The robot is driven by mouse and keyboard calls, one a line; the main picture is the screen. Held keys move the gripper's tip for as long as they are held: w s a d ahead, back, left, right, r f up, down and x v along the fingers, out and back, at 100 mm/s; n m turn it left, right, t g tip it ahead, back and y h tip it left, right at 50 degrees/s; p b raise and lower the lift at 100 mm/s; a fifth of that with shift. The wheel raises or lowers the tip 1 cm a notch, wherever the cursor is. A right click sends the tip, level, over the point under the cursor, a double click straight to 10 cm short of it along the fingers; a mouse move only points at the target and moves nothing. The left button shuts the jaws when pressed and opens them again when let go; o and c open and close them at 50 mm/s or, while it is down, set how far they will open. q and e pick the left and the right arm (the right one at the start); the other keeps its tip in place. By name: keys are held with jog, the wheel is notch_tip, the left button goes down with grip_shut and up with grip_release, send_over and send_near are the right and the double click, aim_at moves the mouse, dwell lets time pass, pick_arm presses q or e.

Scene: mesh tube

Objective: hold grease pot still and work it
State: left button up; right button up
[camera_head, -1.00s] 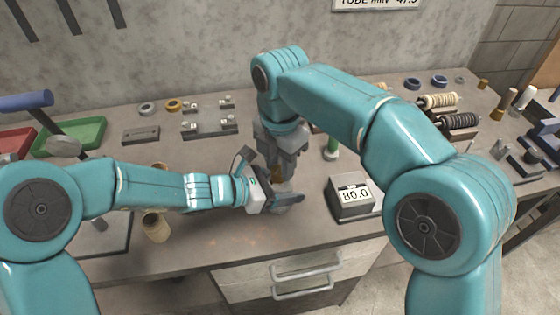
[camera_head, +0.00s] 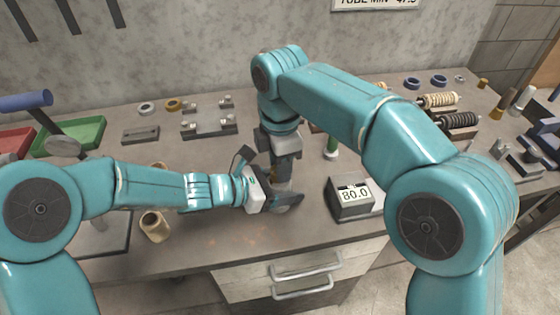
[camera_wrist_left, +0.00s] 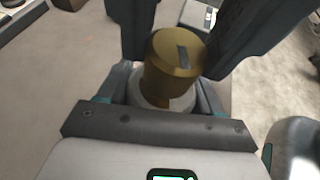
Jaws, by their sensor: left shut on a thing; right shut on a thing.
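The grease pot shows in the left wrist view as a brass cap (camera_wrist_left: 175,58) with a dark slot on top, over a pale body (camera_wrist_left: 163,97). My left gripper (camera_head: 283,198) is shut around the body from the left, low over the bench. My right gripper (camera_head: 282,172) points down from above, and its dark fingers flank the brass cap in the left wrist view. It is shut on the cap. In the head view the pot is mostly hidden by both grippers.
A box reading 80.0 (camera_head: 351,201) stands close right of the grippers. A tan cylinder (camera_head: 154,226) lies near my left forearm. A grey fixture (camera_head: 209,126) stands behind, a green tray (camera_head: 72,137) at left, rollers (camera_head: 438,101) at right. The bench front is clear.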

jog(key=m, duration=0.5)
jog(key=shift+m, duration=0.3)
jog(key=m, duration=0.5)
jog(key=shift+s+a+m, duration=0.1)
jog(key=shift+s+m, duration=0.05)
jog(key=shift+m, duration=0.25)
jog(key=o, duration=1)
jog(key=shift+o, duration=0.2)
notch_tip(320, 180, up, 12)
